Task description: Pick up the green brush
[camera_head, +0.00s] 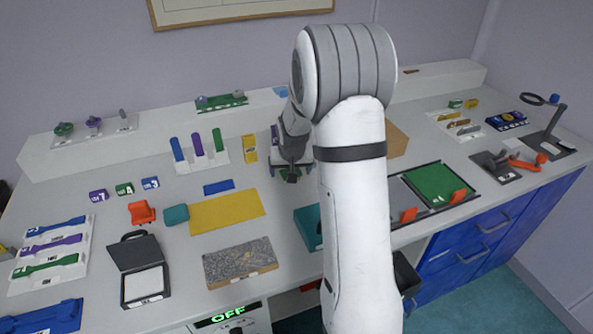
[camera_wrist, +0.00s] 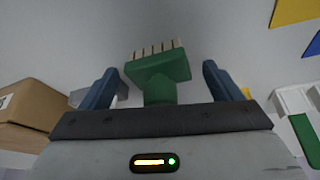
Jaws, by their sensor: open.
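The green brush (camera_wrist: 160,72) shows in the wrist view, with a wide green head, pale bristle tufts along its far edge and a narrower green neck nearer my gripper. My gripper (camera_wrist: 159,76) is open, with one dark blue finger on each side of the brush and visible gaps between fingers and brush. The gripper's dark bar hides the brush's near end. In the head view my gripper (camera_head: 291,170) is low over the back middle of the white bench, partly behind my arm. I cannot make out the brush clearly there.
A rack with blue, purple and green upright handles (camera_head: 200,150) stands left of my gripper, with a yellow block (camera_head: 249,149) between. A cardboard box (camera_head: 397,140) stands to the right. A yellow mat (camera_head: 226,212) lies in front on the left. A raised white ledge (camera_head: 160,126) runs behind.

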